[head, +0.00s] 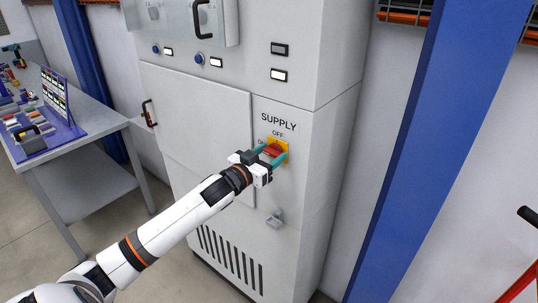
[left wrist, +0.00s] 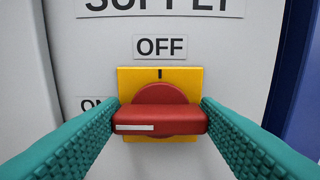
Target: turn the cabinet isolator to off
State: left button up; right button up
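The cabinet isolator is a red rotary handle on a yellow plate (head: 279,142), low on the grey cabinet's front under the SUPPLY label. In the left wrist view the red handle (left wrist: 160,118) lies horizontal, its white mark to the left, by the partly hidden ON label (left wrist: 91,104). The OFF label (left wrist: 160,47) is above the plate. My left gripper (head: 270,152) is at the handle, its teal fingers (left wrist: 160,115) at the handle's two ends. I see no clear gap between fingers and handle. My right gripper is out of view.
A small metal latch (head: 274,218) sticks out below the isolator. A workbench (head: 95,128) stands at left. A blue post (head: 428,140) and a red object with a black grip (head: 527,214) are at right.

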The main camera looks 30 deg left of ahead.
pick_arm(q)
jog(key=shift+c, duration=0.4)
jog(key=shift+m, duration=0.5)
jog(key=shift+m+p, duration=0.35)
jog(key=shift+m, duration=0.65)
jog(key=m, duration=0.5)
jog(key=shift+d+p, duration=0.15)
jog(key=shift+p, duration=0.15)
jog(key=m, duration=0.5)
jog(key=shift+m, duration=0.4)
jog(key=m, duration=0.3)
jog(key=shift+f, duration=0.15)
jog(key=shift+m, duration=0.5)
